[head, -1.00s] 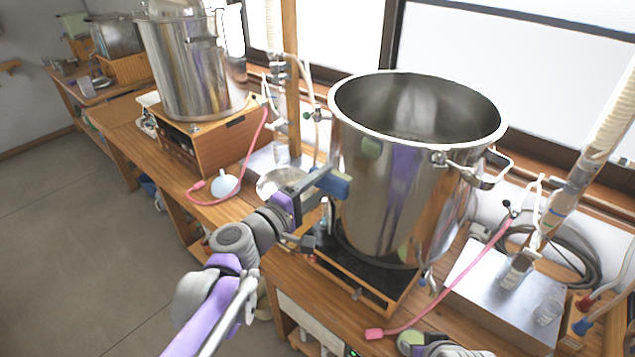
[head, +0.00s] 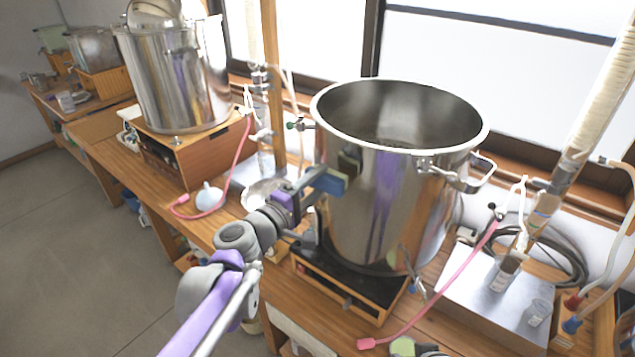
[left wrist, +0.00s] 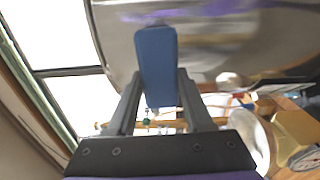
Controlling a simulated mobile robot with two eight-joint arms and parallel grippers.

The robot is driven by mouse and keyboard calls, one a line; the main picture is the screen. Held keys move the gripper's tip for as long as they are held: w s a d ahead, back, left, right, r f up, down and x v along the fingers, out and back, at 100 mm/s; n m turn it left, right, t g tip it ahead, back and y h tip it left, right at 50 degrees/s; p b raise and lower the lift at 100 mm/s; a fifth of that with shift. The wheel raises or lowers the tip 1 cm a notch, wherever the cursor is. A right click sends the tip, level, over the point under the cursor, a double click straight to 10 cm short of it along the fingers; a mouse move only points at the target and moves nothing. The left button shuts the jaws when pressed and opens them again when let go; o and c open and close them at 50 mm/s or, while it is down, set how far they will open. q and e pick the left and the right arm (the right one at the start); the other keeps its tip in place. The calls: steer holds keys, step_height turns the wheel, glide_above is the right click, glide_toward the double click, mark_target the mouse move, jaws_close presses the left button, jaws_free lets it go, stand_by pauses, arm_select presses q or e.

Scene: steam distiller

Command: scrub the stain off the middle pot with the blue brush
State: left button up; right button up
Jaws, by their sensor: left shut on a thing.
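The middle pot (head: 420,200) is a large, open, shiny steel pot on a low wooden stand right of centre in the head view. Its curved wall also fills the top of the left wrist view (left wrist: 230,55). My left gripper (head: 312,187) is shut on the blue brush (head: 328,183), which also shows between the fingers in the left wrist view (left wrist: 156,65). The brush is at the pot's left side; I cannot tell whether it touches the wall. A dark greenish patch (head: 349,160) shows on the wall just above the brush; I cannot tell stain from reflection. My right gripper is out of view.
Another steel pot (head: 178,85) stands on a wooden box to the left. A wooden post (head: 270,80) with tubing rises between the pots. A pink hose (head: 440,300) and a metal box (head: 500,300) lie to the right. Open floor (head: 70,250) is at left.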

arm_select(q)
steer(key=shift+x, duration=1.3)
